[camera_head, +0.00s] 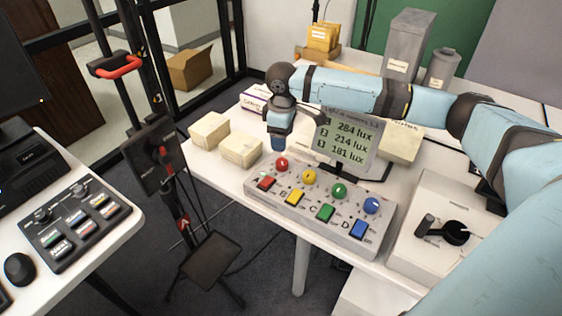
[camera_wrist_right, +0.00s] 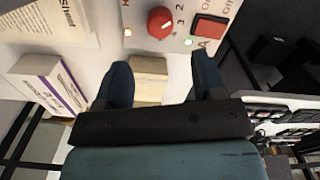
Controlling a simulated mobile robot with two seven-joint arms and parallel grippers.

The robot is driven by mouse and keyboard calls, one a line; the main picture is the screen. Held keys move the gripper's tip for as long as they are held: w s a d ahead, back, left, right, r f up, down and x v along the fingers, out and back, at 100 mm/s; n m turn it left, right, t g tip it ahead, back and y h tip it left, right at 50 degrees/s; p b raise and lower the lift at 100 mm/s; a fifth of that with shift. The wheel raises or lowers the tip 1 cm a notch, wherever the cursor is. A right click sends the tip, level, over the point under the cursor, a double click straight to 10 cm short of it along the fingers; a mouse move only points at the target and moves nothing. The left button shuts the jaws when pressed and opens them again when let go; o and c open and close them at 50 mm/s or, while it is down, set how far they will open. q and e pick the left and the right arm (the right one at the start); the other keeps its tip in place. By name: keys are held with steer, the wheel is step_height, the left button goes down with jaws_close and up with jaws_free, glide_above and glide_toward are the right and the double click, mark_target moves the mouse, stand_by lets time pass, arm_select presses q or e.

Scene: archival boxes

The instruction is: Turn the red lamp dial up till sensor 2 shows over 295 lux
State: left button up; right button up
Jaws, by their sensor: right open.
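The red dial (camera_head: 281,163) sits at the left end of the control panel (camera_head: 300,222), above a red switch (camera_head: 266,183). In the right wrist view the red dial (camera_wrist_right: 161,22) lies beyond the fingertips, roughly in line with the gap between them. My right gripper (camera_head: 278,143) is just behind and above the dial, fingers pointing down. Its two fingers (camera_wrist_right: 162,75) are apart with nothing held between them. The display (camera_head: 347,140) reads 284, 214 and 181 lux from top to bottom; the middle row is 214. My left gripper is not in view.
Yellow (camera_head: 310,176), green (camera_head: 338,191) and blue (camera_head: 371,205) dials stand right of the red one, with switches below. Cream boxes (camera_head: 241,150) lie left of the panel. A unit with a black crank (camera_head: 455,233) is at right. My right arm spans the table's back.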

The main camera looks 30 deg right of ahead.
mark_target(282, 161)
step_height(282, 161, down, 9)
steer(key=shift+r+b, duration=0.1)
steer(key=shift+b, duration=0.55)
steer(key=c, duration=0.9)
